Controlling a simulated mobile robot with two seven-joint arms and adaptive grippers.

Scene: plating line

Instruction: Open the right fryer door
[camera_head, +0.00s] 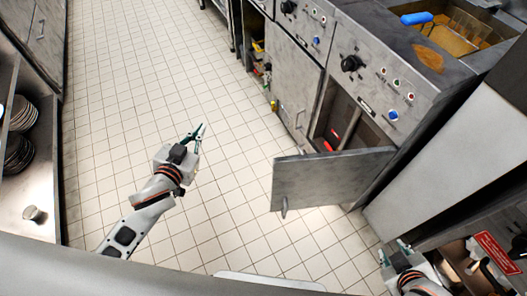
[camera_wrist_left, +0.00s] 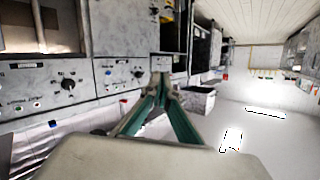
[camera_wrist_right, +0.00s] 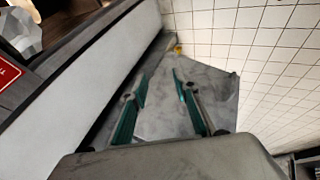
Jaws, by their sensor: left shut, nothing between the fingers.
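The right fryer door (camera_head: 325,180) is a grey metal panel standing swung out from its cabinet, with its handle (camera_head: 284,207) on the outer side near the free end. The cabinet opening (camera_head: 350,125) behind it is exposed. My left gripper (camera_head: 193,135) is shut and empty over the floor, left of the door and apart from it; its closed fingers show in the left wrist view (camera_wrist_left: 161,80). My right gripper (camera_head: 391,248) is at the bottom right, apart from the door. In the right wrist view its fingers (camera_wrist_right: 160,78) are spread and empty, with the grey door panel (camera_wrist_right: 165,112) beyond them.
The left fryer door (camera_head: 285,80) is closed. A fryer basket with a blue handle (camera_head: 416,18) sits on top. A white side panel (camera_head: 440,155) stands right of the open door. Shelves with plates (camera_head: 22,115) line the left. The tiled floor (camera_head: 140,80) between is clear.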

